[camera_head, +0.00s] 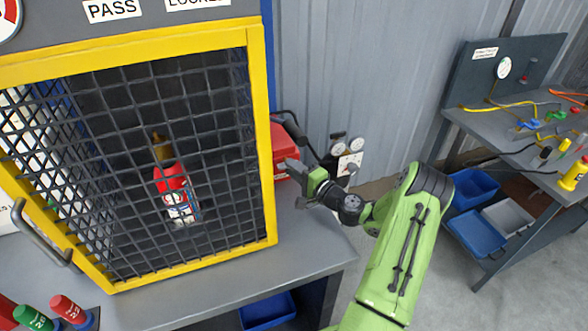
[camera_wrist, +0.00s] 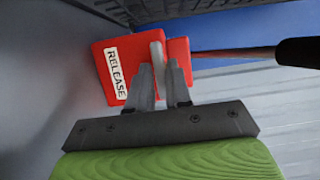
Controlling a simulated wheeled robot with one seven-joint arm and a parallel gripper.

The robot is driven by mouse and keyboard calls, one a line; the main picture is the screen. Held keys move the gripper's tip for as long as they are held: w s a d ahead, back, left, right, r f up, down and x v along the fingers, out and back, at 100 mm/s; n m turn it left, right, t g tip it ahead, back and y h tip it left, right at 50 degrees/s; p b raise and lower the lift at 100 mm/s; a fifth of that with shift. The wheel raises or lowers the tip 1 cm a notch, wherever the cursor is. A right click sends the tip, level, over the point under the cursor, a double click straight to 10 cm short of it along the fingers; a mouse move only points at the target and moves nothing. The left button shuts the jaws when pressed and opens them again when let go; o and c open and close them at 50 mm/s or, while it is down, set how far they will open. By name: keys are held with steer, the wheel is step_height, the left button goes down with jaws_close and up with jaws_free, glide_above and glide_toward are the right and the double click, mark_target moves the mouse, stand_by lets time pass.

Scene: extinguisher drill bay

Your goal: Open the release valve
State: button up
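The release valve is a red box (camera_head: 284,148) just right of the yellow-framed cage in the head view. In the wrist view the red box (camera_wrist: 122,58) carries a white RELEASE label. A pale grey post (camera_wrist: 157,42) stands at its face. A red lever rod (camera_wrist: 235,52) with a black grip (camera_wrist: 300,52) runs off to the right; the dark lever also shows in the head view (camera_head: 296,128). My gripper (camera_head: 293,168) is close in front of the box. In the wrist view its fingertips (camera_wrist: 160,72) are apart, with the grey post seen between them. Contact cannot be told.
The cage's yellow frame (camera_head: 262,140) stands close left of my gripper; a red extinguisher (camera_head: 175,190) is behind its mesh. A grey bench (camera_head: 325,240) lies below. A side table (camera_head: 480,125) stands far right.

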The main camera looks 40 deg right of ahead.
jaws_close()
steer(key=n+g+b, duration=0.1)
steer(key=n, duration=0.2)
steer(key=shift+r+n+h+b, duration=0.1)
steer(key=shift+n+h+b, duration=0.25)
steer(key=shift+n+h, duration=0.05)
steer(key=shift+r+n+g+h+b, duration=0.1)
steer(key=shift+n+g+h+b, duration=0.3)
steer(key=shift+n+g+b, duration=0.55)
steer(key=shift+n, duration=0.25)
steer(key=shift+o, duration=2.2)
jaws_free()
steer(key=shift+a, duration=0.1)
steer(key=shift+s, duration=0.1)
